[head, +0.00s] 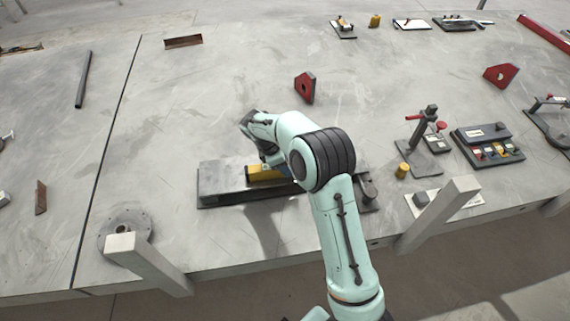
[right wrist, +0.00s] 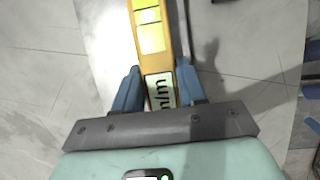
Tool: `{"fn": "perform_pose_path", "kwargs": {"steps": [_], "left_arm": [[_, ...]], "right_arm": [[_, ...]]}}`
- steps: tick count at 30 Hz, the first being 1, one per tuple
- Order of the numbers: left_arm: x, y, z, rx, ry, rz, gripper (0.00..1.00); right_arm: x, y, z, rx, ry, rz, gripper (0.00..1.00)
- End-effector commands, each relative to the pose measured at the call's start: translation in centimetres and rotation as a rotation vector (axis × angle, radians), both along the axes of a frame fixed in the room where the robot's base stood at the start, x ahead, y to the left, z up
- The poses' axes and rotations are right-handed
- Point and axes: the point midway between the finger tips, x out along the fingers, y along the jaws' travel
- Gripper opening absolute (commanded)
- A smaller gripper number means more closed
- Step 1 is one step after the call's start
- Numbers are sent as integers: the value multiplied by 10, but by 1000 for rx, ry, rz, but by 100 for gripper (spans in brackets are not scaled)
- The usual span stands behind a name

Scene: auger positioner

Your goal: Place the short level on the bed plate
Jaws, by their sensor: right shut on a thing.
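The short level (head: 264,173) is a yellow bar in the head view, partly hidden by my right arm. In the right wrist view the level (right wrist: 150,40) has bright yellow vials and runs up out of the picture. My right gripper (right wrist: 158,82) is shut on it, with a blue finger on each side. In the head view my right gripper (head: 276,163) is mostly covered by my arm. The bed plate (head: 222,182) is a long grey block near the table's front edge. The level appears over its top; I cannot tell whether they touch. My left gripper is out of view.
A round flange (head: 124,222) lies left of the bed plate. A clamp stand (head: 424,140), a small yellow piece (head: 402,171) and a control box (head: 487,145) stand to the right. A red angled block (head: 305,87) lies behind.

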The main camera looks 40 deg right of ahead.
Motion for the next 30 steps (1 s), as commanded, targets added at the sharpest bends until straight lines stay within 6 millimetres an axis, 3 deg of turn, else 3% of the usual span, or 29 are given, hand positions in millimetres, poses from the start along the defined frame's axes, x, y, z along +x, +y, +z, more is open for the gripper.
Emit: {"fn": "perform_pose_path", "kwargs": {"steps": [1,2,3,4,16,30], "left_arm": [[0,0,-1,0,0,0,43],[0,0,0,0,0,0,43],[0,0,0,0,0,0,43],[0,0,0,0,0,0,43],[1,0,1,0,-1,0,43],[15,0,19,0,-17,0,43]], "right_arm": [[0,0,-2,0,0,0,1],[0,0,-2,0,0,0,50],[0,0,-1,0,0,0,63],[0,0,-1,0,0,0,66],[2,2,8,1,-1,1,66],[21,32,95,0,-4,2,66]]}}
